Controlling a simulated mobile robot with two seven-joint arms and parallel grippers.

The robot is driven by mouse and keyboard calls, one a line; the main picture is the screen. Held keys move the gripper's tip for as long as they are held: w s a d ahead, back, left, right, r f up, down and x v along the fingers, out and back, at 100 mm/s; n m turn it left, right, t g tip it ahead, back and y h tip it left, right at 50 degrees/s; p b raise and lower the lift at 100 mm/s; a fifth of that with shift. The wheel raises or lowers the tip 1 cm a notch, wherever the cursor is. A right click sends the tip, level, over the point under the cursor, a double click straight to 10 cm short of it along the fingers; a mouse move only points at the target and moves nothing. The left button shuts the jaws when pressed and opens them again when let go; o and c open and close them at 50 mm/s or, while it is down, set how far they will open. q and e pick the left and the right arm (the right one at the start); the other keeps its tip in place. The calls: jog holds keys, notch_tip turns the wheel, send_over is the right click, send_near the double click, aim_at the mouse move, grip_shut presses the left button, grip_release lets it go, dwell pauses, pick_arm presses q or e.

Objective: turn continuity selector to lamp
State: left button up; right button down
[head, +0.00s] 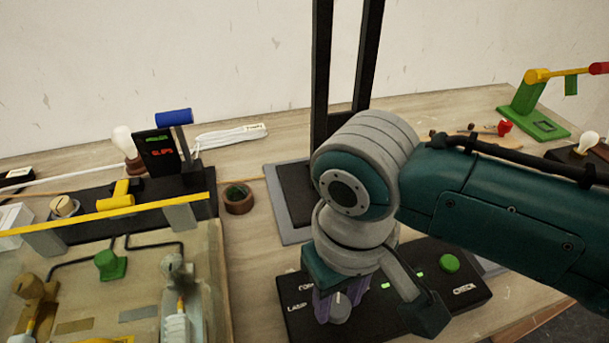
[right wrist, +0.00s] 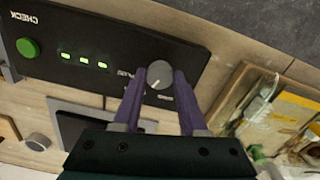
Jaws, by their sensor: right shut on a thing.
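The continuity selector is a round grey knob (head: 340,309) with a white pointer line, on a black panel (head: 466,290) at the lower middle of the head view. In the head view the pointer line points roughly away from me; the labels LAMP and another partly hidden word lie left of the knob. In the right wrist view the knob (right wrist: 159,76) sits between the purple fingertips. My right gripper (right wrist: 160,82) is shut on the knob from above. Its wrist and fingers hide part of the panel in the head view. My left gripper is not in view.
The panel has a green CHECK button (head: 449,262) and several lit green lights (right wrist: 83,60). A black upright frame (head: 320,70) stands behind my arm. A yellow-barred fixture (head: 110,214) fills the left, with a brown ring (head: 238,200) beside it. A green stand (head: 530,120) is far right.

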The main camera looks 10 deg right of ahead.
jog(key=shift+r+n, duration=0.1)
jog(key=shift+n, duration=0.3)
jog(key=n+p, duration=0.2)
jog(key=shift+n, duration=0.3)
jog(key=n+p, duration=0.1)
jog(key=n, duration=0.3)
jog(key=shift+n, duration=0.3)
jog(key=n, duration=0.5)
jog(key=shift+p, duration=0.35)
jog(key=shift+n, duration=2.5)
jog(key=shift+c, duration=2.2)
grip_release()
